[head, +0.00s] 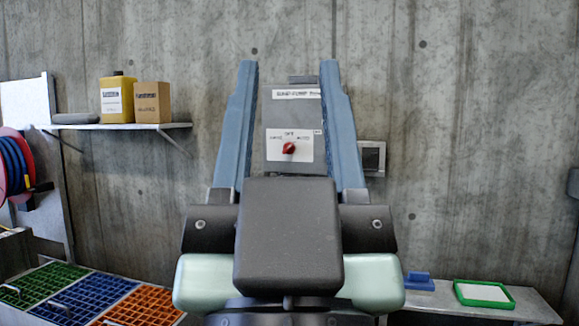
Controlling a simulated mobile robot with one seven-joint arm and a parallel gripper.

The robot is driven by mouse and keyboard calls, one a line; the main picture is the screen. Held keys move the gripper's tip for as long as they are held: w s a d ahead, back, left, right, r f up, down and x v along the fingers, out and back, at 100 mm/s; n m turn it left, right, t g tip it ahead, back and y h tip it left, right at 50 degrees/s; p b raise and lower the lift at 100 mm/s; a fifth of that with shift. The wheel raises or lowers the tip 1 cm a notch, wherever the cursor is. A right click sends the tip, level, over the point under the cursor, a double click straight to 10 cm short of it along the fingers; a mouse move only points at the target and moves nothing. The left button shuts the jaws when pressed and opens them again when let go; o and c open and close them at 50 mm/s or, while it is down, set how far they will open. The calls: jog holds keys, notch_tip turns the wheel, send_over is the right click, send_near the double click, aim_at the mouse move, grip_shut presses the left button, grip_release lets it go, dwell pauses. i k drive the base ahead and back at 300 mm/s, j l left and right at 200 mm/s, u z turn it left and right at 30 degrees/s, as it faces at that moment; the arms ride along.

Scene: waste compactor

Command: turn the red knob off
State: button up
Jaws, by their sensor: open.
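The red knob (289,148) sits on a white label plate (306,157) with "OFF" printed above the knob and a word to each side, too small to read surely. The plate is on a grey control box (277,110) on the concrete wall. The knob's pointer direction is too small to tell surely. My gripper (289,72) is open, its two blue fingers far apart, framing the box and knob between them in the picture. No finger is seen touching the knob. The lower part of the box is hidden behind my gripper's dark body.
A wall shelf (160,126) at left holds a yellow jug (117,98) and a brown box (152,102). A small grey box (372,158) is on the wall right of the fingers. Coloured grates (90,292) lie lower left. A bench (440,300) stands lower right.

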aim_at(288, 147)
jog(key=i+l, duration=0.1)
jog(key=i, duration=0.75)
jog(key=i+l+u, duration=0.1)
jog(key=i, duration=0.75)
